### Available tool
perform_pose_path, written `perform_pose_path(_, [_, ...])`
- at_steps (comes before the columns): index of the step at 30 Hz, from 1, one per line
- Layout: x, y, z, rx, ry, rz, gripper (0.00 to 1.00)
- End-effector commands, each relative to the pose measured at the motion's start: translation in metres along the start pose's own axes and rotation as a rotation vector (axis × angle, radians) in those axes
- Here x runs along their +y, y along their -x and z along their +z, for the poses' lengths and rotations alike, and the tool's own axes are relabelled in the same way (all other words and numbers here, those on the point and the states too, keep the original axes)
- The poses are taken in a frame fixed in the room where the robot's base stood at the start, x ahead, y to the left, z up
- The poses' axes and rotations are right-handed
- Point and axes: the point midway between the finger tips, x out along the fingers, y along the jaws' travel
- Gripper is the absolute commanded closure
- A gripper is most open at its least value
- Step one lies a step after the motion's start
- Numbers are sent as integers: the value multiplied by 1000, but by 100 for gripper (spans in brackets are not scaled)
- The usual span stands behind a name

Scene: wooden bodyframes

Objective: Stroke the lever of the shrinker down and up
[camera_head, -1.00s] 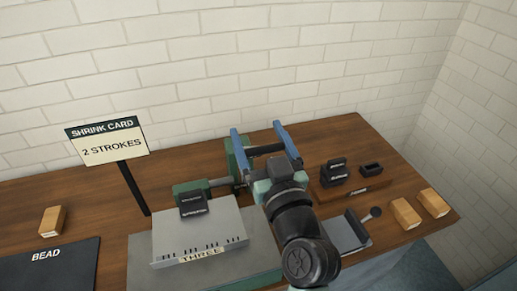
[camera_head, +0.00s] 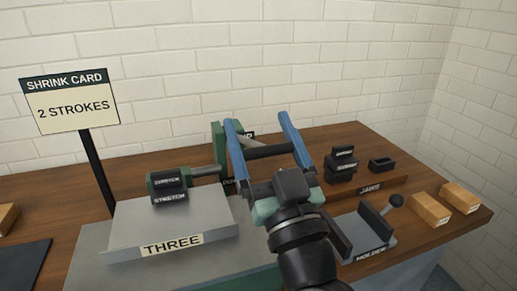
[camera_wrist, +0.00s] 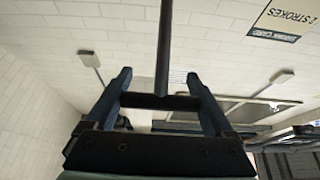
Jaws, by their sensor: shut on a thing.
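The shrinker is a green machine (camera_head: 219,146) at the back middle of the bench, with a dark block (camera_head: 169,187) reading SHRINK and STRETCH at its left end. UP and DOWN marks, partly hidden, show beside its green post. My gripper (camera_head: 258,121), with two blue fingers, is shut on the lever's dark crossbar grip (camera_head: 268,152). In the wrist view the grip (camera_wrist: 160,101) lies crosswise between the fingers, and the lever's dark rod (camera_wrist: 164,45) runs away from it. My gripper hides part of the lever in the head view.
A grey block marked THREE (camera_head: 172,228) stands at front left. A card sign (camera_head: 70,100) reads SHRINK CARD, 2 STROKES. On the right are a jaws rack (camera_head: 370,190), a holder (camera_head: 365,232) with a ball knob, and wooden blocks (camera_head: 430,210). A white brick wall (camera_head: 330,60) closes the back.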

Motion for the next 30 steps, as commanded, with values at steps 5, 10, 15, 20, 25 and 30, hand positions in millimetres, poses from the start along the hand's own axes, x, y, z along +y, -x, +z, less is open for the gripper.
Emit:
perform_pose_path(5, [0,18,19,14,0,0,100])
perform_pose_path(10, [0,29,28,13,1,0,100])
perform_pose_path(15, [1,38,37,13,1,1,100])
perform_pose_path(20, [0,45,43,13,1,1,100])
perform_pose_path(25, [0,49,47,14,1,1,100])
perform_pose_path(30, [1,50,48,15,1,1,100])
